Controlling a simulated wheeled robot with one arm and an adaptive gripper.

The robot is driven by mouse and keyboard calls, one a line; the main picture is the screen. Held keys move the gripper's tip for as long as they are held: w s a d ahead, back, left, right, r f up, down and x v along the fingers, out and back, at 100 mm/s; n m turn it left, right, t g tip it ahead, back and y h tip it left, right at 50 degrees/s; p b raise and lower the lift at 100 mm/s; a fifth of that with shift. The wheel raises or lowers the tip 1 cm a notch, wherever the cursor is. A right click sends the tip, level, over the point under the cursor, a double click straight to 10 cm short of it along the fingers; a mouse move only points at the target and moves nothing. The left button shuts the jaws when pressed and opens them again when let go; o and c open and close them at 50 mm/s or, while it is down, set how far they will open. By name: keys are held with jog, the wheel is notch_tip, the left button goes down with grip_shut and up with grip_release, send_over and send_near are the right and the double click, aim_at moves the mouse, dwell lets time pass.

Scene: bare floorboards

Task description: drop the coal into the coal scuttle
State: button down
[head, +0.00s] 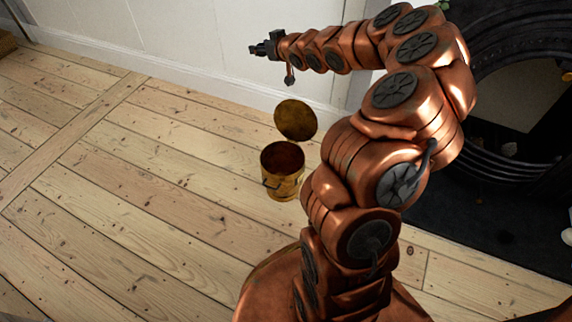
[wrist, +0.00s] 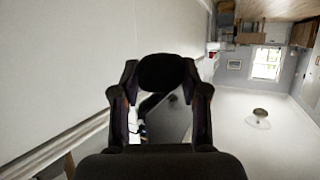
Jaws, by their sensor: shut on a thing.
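The coal scuttle (head: 286,189) is a round brass bucket standing upright on the floorboards, with a dark, open mouth. Its round lid (head: 296,120) stands raised behind the mouth. My gripper (head: 257,49) is up near the white wall, well above and beyond the scuttle in the head view. In the wrist view, my gripper (wrist: 160,95) is shut on a black lump, the coal (wrist: 160,72), between its fingertips. The coal is too small and dark to make out clearly in the head view. The scuttle cannot be made out in the wrist view.
A black fireplace (head: 487,95) with a dark hearth (head: 480,215) is at the right, behind my arm. A white wall (head: 200,45) runs along the back. The floorboards (head: 130,210) left of the scuttle are clear.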

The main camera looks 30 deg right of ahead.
jog(key=s+d+f+n+y, duration=0.1)
jog(key=s+d+f, duration=0.1)
jog(key=d+f, duration=0.35)
jog(key=s+d+f+n+y, duration=0.1)
jog(key=d+f+y, duration=0.1)
jog(key=f, duration=0.7)
jog(key=s+a+f+n+g+y+b, duration=0.1)
jog(key=s+a+f+n+b, duration=0.1)
jog(key=f, duration=0.7)
jog(key=s+a+f+n+g+y+b, duration=0.1)
jog(key=s+a+f, duration=0.3)
jog(key=f, duration=0.6)
jog(key=s+y+b, duration=0.1)
jog(key=s, duration=0.1)
jog(key=shift+s+a+n+b, duration=0.25)
jog(key=shift+s+n+b, duration=0.15)
jog(key=c, duration=0.5)
grip_release()
